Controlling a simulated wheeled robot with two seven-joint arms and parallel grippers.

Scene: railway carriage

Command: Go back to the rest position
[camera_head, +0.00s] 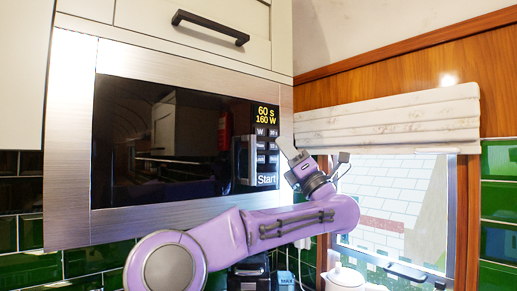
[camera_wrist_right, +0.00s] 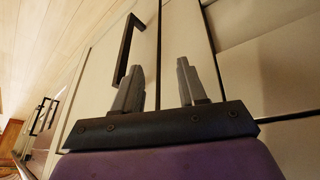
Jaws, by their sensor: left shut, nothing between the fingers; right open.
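My left gripper (camera_head: 287,149) is shut and empty. It is raised in front of the right edge of the microwave (camera_head: 160,140), close to its control panel, at the end of my purple left arm. I cannot tell whether it touches the panel. The microwave's display reads 60 S and 160 W above a Start button. My right gripper (camera_wrist_right: 159,84) shows in the right wrist view. Its two grey fingers stand apart with nothing between them. It is out of the head view.
A cream cupboard with a black handle (camera_head: 210,27) is above the microwave. A window (camera_head: 395,200) with a pale blind (camera_head: 390,122) is at the right. A white teapot (camera_head: 345,278) and dark items stand low behind my arm. Cream cupboard doors (camera_wrist_right: 185,45) are beyond my right gripper.

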